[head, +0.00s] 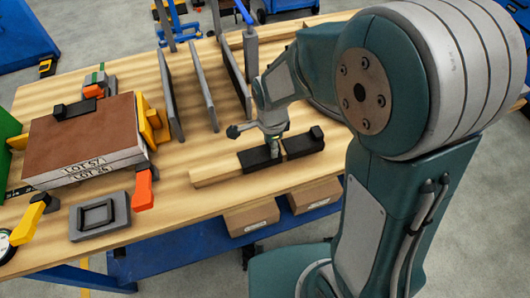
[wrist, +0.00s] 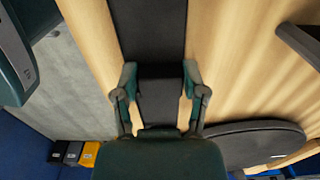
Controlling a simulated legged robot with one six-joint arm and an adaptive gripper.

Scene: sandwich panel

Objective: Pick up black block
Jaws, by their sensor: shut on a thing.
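A long black block (head: 256,160) lies along a pale wooden beam (head: 213,172) near the table's front edge in the head view. A second black piece (head: 304,143) with a small raised knob lies just right of it. My gripper (head: 275,150) points down at the block's right end, close to the gap between the two. In the wrist view my gripper (wrist: 160,84) has one finger on each side of the black block (wrist: 160,100), shut on it. A wider dark strip (wrist: 147,30) runs on beyond it. The block's underside is hidden.
Several grey upright panels (head: 171,97) stand behind the beam. At left are a brown-topped panel stack (head: 85,140) with orange and yellow clamps and a grey square tray (head: 100,215). A dark round disc (wrist: 250,140) lies beside the gripper. Cardboard boxes (head: 252,217) sit below the table edge.

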